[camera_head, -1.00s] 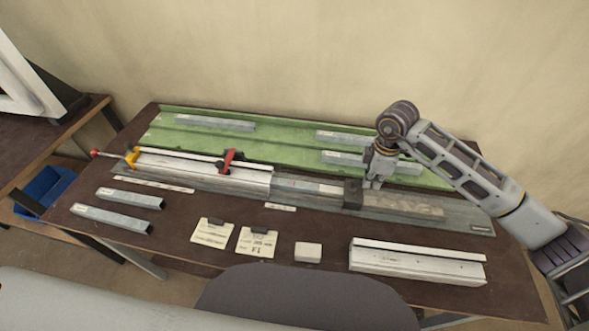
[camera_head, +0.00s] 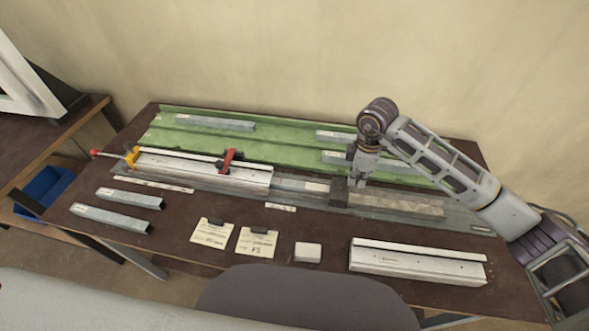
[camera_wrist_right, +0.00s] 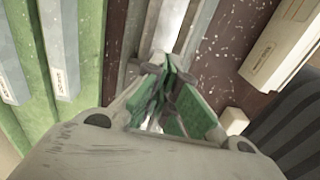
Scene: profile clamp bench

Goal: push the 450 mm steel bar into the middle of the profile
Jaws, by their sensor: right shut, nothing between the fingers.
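The light profile (camera_head: 190,168) lies along the fixture on the bench. A grey steel bar (camera_head: 300,184) lies in line with it and meets its right end; any part inside is hidden. My left gripper is not in view.
A red clamp (camera_head: 229,160) and a yellow clamp (camera_head: 131,157) sit at the profile. A green tray (camera_head: 280,145) with several bars lies behind. Loose bars (camera_head: 125,198), cards (camera_head: 213,233), a small white block (camera_head: 308,252) and another profile (camera_head: 418,262) lie in front.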

